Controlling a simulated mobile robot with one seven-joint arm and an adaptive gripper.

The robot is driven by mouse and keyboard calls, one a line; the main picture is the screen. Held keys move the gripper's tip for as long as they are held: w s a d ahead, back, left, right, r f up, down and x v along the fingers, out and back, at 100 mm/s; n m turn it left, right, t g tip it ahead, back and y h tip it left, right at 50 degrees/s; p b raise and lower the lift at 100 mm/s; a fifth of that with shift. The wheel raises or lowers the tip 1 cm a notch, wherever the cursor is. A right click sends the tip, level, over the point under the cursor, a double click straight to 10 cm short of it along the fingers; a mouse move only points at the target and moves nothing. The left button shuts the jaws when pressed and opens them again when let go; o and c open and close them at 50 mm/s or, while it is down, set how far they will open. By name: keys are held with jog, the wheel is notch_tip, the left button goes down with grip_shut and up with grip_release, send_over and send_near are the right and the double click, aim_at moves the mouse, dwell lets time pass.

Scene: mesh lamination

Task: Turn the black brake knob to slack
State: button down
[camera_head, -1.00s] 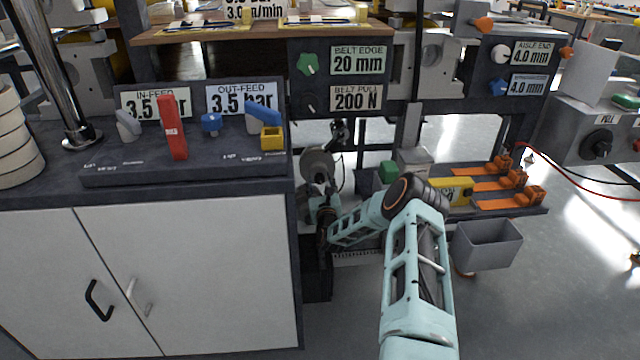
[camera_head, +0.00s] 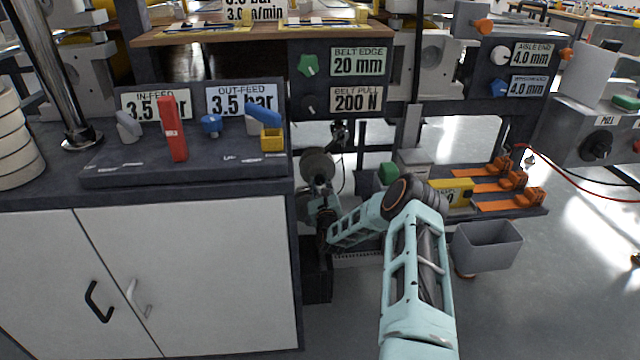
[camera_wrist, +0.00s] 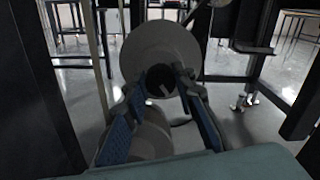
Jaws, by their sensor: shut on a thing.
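The black brake knob (camera_wrist: 160,84) sits in front of a round grey disc (camera_wrist: 157,48) in the wrist view. A short pale mark shows on its face, slanting toward the lower right. My gripper (camera_wrist: 161,76) has its two blue-padded fingers closed on either side of the knob. In the head view my gripper (camera_head: 322,190) is down in the gap right of the cabinet, at the front of the same grey disc (camera_head: 317,162). The knob is hidden there behind my gripper and wrist.
The white-doored cabinet (camera_head: 200,270) stands close left of my arm. Above is a panel with a green knob (camera_head: 308,65) and another black knob (camera_head: 309,103) beside a "200 N" label. A shelf with orange clamps (camera_head: 497,167) and a grey bin (camera_head: 486,245) stand right.

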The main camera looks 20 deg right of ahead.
jog(key=n, duration=0.5)
jog(key=shift+f+n, duration=0.1)
jog(key=shift+n, duration=1.8)
jog(key=c, duration=1.6)
grip_release()
notch_tip(320, 180, up, 10)
